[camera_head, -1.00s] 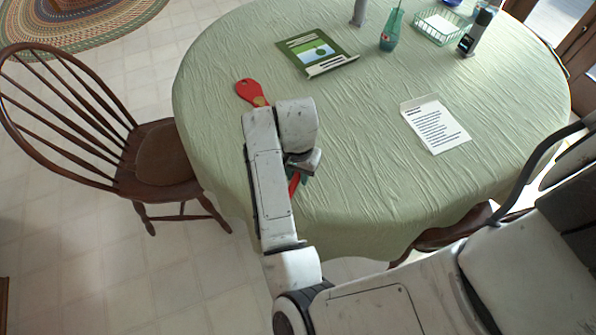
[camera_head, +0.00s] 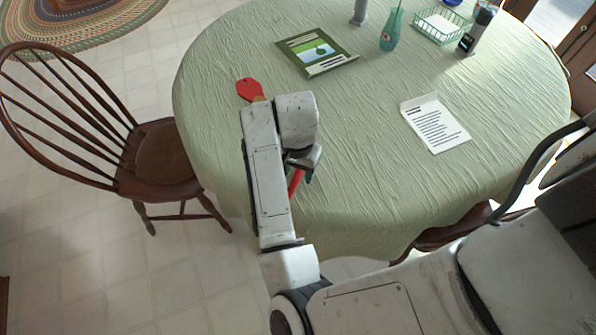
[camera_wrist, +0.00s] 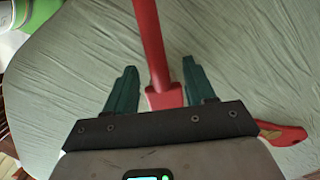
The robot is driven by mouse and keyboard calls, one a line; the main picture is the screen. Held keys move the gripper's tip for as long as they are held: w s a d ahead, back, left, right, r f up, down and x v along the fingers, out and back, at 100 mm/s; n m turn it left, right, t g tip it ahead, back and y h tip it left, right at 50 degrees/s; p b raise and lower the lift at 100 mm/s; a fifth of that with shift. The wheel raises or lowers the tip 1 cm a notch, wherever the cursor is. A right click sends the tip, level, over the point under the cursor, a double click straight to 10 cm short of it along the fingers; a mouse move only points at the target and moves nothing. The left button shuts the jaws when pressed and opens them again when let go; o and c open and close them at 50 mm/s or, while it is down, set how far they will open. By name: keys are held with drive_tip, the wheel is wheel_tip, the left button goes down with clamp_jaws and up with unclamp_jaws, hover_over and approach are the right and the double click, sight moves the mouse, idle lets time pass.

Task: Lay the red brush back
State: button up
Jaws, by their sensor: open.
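My gripper (camera_head: 304,166) is low over the left front part of the round table. In the wrist view, its two dark green fingers (camera_wrist: 159,65) are spread apart. A red handle (camera_wrist: 149,35), which looks like the red brush, runs between them without being clamped. Its wider end is partly hidden by the gripper body. In the head view only a short piece of the red handle (camera_head: 295,183) shows below the gripper. I cannot tell whether it touches the cloth.
A red paddle-shaped thing (camera_head: 249,89) lies beyond my arm, partly covered by it. A wooden chair (camera_head: 150,160) stands left. The table's middle is clear.

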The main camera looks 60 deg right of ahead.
sight(297, 172)
wheel_tip(297, 172, up, 10)
drive_tip(key=p, duration=0.1)
drive_tip(key=d+r+n+t+h, duration=0.1)
drive_tip(key=d+r+n+h, duration=0.15)
drive_tip(key=d, duration=0.25)
drive_tip(key=d+r+n+t+h, duration=0.1)
drive_tip(key=d+n+h, duration=0.1)
drive_tip(key=d+n, duration=0.25)
drive_tip(key=s+a+f+n+y, duration=0.4)
drive_tip(key=s+a+f+n, duration=0.4)
drive_tip(key=s+a+f, duration=0.4)
drive_tip(key=a+f, duration=0.1)
drive_tip(key=a, duration=0.2)
drive_tip(key=shift+s+a+f+g, duration=0.3)
drive_tip(key=shift+s+a+g, duration=0.05)
drive_tip(key=shift+s+g, duration=0.05)
drive_tip(key=shift+o, duration=0.3)
